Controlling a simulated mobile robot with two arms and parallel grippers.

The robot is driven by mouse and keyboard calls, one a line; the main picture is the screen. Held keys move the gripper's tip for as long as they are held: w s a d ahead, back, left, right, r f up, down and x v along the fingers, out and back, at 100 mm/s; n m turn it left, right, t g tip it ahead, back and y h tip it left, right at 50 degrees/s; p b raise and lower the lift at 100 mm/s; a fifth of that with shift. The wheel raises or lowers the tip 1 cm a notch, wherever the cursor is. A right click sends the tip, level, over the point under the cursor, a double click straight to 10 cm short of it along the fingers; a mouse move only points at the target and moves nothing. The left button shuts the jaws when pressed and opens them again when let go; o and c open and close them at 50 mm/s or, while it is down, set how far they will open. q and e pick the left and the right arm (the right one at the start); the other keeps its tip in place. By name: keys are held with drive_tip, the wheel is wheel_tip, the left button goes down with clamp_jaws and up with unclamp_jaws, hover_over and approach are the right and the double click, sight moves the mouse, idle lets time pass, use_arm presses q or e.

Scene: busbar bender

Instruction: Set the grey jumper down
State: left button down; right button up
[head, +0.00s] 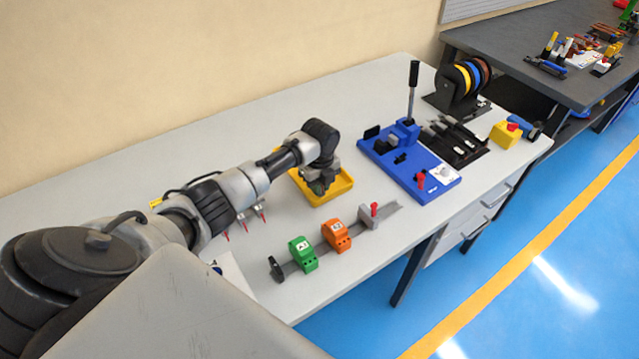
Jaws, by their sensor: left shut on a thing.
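My left gripper (319,188) points down over the yellow tray (341,192) on the light grey bench. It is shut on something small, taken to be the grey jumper. The jumper itself cannot be made out, as the wrist and fingers hide it. I cannot tell whether it touches the tray floor. The right part of the tray shows and looks empty. My right gripper is out of view.
Right of the tray stands a blue bender (410,160) with an upright black lever. In front is a rail with a green block (303,254) and an orange block (336,235). Cable reels (462,82) and a yellow button box (505,135) stand farther right.

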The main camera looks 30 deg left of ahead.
use_arm(q)
drive_tip(key=shift+f, duration=0.2)
drive_tip(key=c, duration=1.1)
unclamp_jaws()
wheel_tip(320, 180, up, 12)
drive_tip(key=b, duration=0.1)
drive_tip(key=shift+r, duration=0.15)
